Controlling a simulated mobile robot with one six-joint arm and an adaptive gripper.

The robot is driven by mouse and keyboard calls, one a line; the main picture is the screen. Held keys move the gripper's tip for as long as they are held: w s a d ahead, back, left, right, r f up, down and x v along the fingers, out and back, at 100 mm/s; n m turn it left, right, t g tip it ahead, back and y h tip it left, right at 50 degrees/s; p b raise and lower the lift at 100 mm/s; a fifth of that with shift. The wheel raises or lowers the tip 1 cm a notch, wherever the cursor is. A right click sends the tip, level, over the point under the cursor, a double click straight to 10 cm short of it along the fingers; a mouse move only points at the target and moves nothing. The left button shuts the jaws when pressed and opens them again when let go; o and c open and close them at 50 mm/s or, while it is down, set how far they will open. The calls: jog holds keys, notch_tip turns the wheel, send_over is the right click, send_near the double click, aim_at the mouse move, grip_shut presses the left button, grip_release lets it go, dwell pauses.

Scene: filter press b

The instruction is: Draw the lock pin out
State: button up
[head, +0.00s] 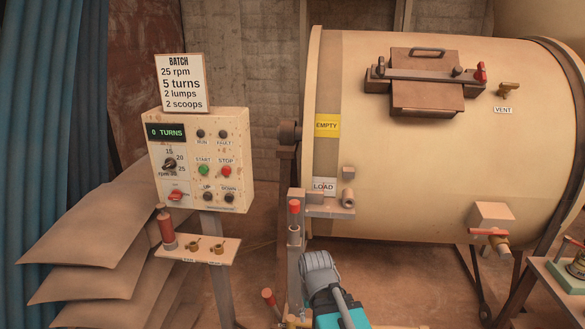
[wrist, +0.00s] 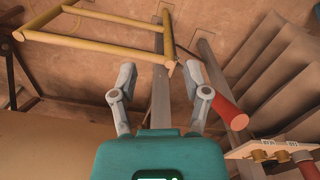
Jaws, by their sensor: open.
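A grey post shows behind the gap.
The cream drum (head: 420,140) fills the right. The control panel (head: 200,160) and a small shelf (head: 190,250) with brass parts stand left. Another red handle (head: 268,297) is low beside my gripper. A yellow frame (wrist: 110,15) lies over the floor. Sacks are stacked left.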

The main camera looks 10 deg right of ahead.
aim_at(294, 202)
jog(key=w+r+m+p, duration=1.2)
jog(key=w+r+p, duration=1.6)
jog(key=r+p, duration=0.2)
jog(key=shift+w+r+p, duration=0.3)
jog(key=shift+r+p, duration=0.05)
jog(key=shift+r, duration=0.25)
jog(key=shift+d+f, duration=0.1)
notch_tip(294, 202, down, 14)
jog(key=b, duration=1.3)
jog(key=shift+b, duration=0.4)
jog(key=shift+c, duration=0.2)
jog(key=shift+r, duration=0.2)
grip_shut()
